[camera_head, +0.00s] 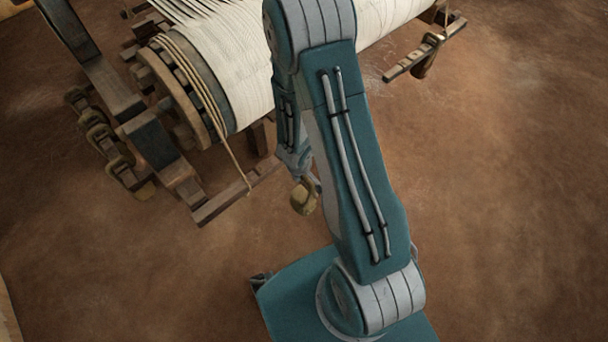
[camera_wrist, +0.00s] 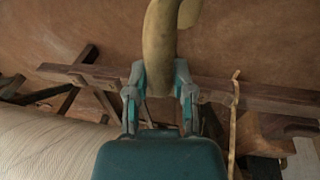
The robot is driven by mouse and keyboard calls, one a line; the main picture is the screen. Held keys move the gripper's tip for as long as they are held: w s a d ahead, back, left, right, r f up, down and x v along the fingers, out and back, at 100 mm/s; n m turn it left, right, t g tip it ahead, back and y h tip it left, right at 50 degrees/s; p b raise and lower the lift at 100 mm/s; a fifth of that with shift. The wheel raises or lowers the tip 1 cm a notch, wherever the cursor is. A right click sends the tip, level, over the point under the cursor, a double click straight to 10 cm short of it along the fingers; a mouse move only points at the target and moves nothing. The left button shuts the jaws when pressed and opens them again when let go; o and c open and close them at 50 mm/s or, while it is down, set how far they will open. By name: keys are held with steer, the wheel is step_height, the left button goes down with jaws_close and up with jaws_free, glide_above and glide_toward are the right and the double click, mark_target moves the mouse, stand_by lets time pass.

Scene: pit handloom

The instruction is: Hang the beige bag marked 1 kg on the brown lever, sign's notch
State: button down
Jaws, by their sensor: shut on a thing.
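A beige bag (camera_head: 304,198) with a curved handle hangs from my gripper (camera_head: 304,180), clear of the floor. In the wrist view its tan curved part (camera_wrist: 159,45) sits between the fingertips of my gripper (camera_wrist: 160,82), which is shut on it. No 1 kg mark can be read. A brown wooden lever (camera_head: 222,204) lies left of the bag, with a cord running down to it; the bag is apart from it. In the wrist view a brown bar (camera_wrist: 275,98) crosses behind the fingers. I cannot make out the sign or its notch.
The loom's cloth roll (camera_head: 235,60) and toothed wheel (camera_head: 170,95) stand at upper left. Several brown weight-like things (camera_head: 97,138) sit at far left. Another wooden bar (camera_head: 425,55) with a brown thing hanging on it is at upper right. The floor at right is clear.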

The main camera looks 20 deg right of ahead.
steer(key=shift+w+a+f, duration=0.1)
steer(key=shift+w+a, duration=0.65)
steer(key=shift+w, duration=1.5)
steer(key=shift+w+a+f, duration=0.15)
steer(key=shift+w+a, duration=0.55)
steer(key=shift+w, duration=1.5)
steer(key=shift+w+a+f, duration=0.1)
steer(key=shift+w+a, duration=0.65)
steer(key=shift+w, duration=1.5)
steer(key=shift+x, duration=1.2)
steer(key=shift+s+a+f, duration=0.2)
steer(key=shift+a+f, duration=0.05)
steer(key=shift+f, duration=0.1)
steer(key=shift+c, duration=2)
jaws_free()
steer(key=v, duration=1.1)
steer(key=shift+r, duration=0.4)
steer(key=shift+r, duration=0.1)
